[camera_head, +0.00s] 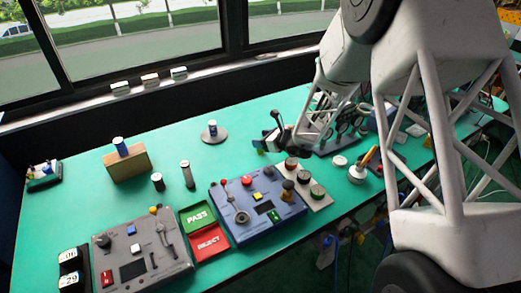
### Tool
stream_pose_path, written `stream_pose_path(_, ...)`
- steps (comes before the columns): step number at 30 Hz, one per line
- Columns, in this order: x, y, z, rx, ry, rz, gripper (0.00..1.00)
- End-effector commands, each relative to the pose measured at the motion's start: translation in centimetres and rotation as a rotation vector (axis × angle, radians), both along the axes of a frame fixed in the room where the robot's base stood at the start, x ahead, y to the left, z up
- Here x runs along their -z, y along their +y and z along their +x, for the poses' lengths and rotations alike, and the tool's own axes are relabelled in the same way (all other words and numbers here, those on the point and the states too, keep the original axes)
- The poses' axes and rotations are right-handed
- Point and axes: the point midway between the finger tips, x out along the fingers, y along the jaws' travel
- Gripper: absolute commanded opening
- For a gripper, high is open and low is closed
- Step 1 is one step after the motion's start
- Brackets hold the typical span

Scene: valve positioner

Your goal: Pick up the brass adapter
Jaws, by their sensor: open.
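A small brass-coloured upright piece (288,186), which looks like the brass adapter, stands at the right end of the blue control box, next to a pale plate (321,204) bearing dark round parts. It is too small to tell its exact shape or what it rests on. My gripper (263,145) is above the green table, behind and left of the pale plate. It is open, and I see nothing between its fingers. It is apart from the brass-coloured piece, farther back.
The blue control box (262,222) stands at front centre, beside green PASS (197,217) and red REJECT (209,243) trays. A grey control box (140,250) is front left. A white pot with an orange-handled tool (358,173) stands right.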

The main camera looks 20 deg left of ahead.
Motion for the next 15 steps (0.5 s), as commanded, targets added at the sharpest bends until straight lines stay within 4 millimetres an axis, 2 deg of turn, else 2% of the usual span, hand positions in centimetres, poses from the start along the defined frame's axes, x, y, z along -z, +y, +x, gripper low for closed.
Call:
stream_pose_path(8,0.7,0.0,0.0,0.001,0.002,0.000,0.59)
stream_pose_path(15,3.2,0.0,0.0,0.000,0.002,0.000,0.59)
